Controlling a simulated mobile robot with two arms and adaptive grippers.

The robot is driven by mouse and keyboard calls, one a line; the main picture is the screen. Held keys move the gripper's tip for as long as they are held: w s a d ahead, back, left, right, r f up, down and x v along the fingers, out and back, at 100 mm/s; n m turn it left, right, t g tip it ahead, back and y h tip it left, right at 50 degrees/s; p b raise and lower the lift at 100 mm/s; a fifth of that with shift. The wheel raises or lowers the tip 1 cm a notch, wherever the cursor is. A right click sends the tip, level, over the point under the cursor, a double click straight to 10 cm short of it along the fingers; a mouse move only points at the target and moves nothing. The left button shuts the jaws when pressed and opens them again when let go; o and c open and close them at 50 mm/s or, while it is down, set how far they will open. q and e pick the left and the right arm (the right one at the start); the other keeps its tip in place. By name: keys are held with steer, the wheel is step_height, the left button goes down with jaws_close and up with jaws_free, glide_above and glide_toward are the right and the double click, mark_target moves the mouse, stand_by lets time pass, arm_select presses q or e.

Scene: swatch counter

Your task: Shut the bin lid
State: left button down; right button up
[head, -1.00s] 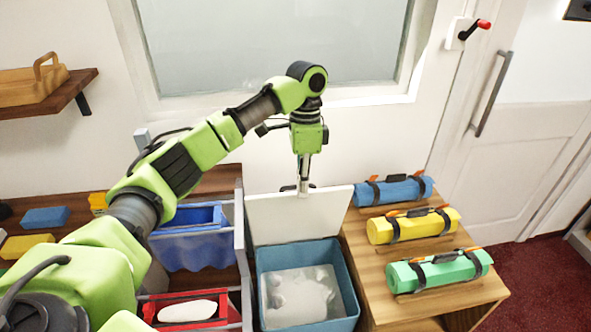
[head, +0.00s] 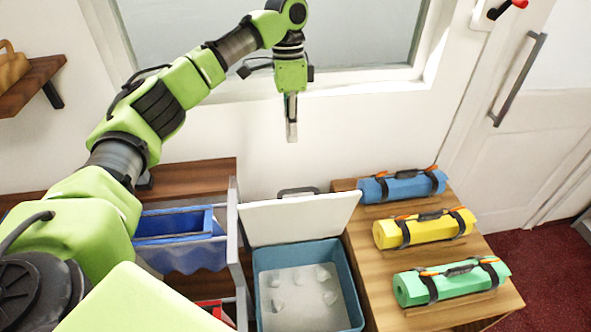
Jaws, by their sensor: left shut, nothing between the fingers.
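The bin (head: 355,290) is a teal box with an open top, standing between the wooden units. A few pale lumps lie on its light floor. Its white lid (head: 300,219) stands raised at the back edge, tilted up, with a dark handle (head: 297,191) at its top edge. My left gripper (head: 292,138) points down in front of the wall, above the lid and apart from it. Its fingers are shut with nothing between them. My right gripper is not in view.
Blue (head: 402,186), yellow (head: 425,230) and green (head: 452,283) rolls lie on the wooden counter (head: 375,290) right of the bin. A blue container (head: 172,224) and a grey-edged rack stand to the left. A window ledge is behind my arm.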

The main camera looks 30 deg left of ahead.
arm_select(q)
steer(key=s+d+f+p, duration=0.3)
steer(key=s+f, duration=0.1)
steer(key=f, duration=0.5)
steer(key=shift+f+p, duration=0.2)
steer(key=shift+p, duration=0.1)
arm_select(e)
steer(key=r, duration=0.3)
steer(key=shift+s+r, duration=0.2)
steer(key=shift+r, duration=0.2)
arm_select(q)
steer(key=shift+d, duration=0.1)
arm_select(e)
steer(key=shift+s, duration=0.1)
